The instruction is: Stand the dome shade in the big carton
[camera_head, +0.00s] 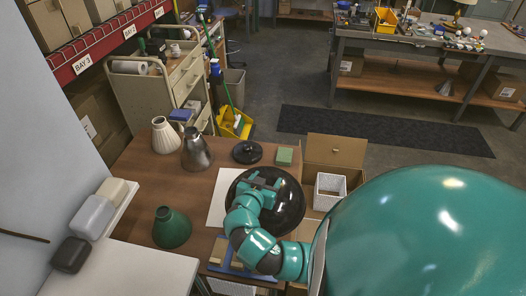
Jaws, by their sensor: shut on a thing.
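A large glossy black dome shade (291,205) is in the middle of the view, rounded side up, overlapping a white sheet on the brown table. My gripper (263,183) is shut on it near its top; my teal arm hides part of its left and lower side. I cannot tell whether the shade touches the table or hangs just above it. An open brown carton (336,151), which looks like the big carton, is just right of the shade, its back flap raised. The shade and my arm hide much of its near side.
A white square-sided piece (330,184) is at the carton. A green cone shade (171,229), a cream shade (164,136), a grey metal shade (196,149), a black disc-shaped part (247,151) and a green block (284,156) are on the table. My arm covers the right.

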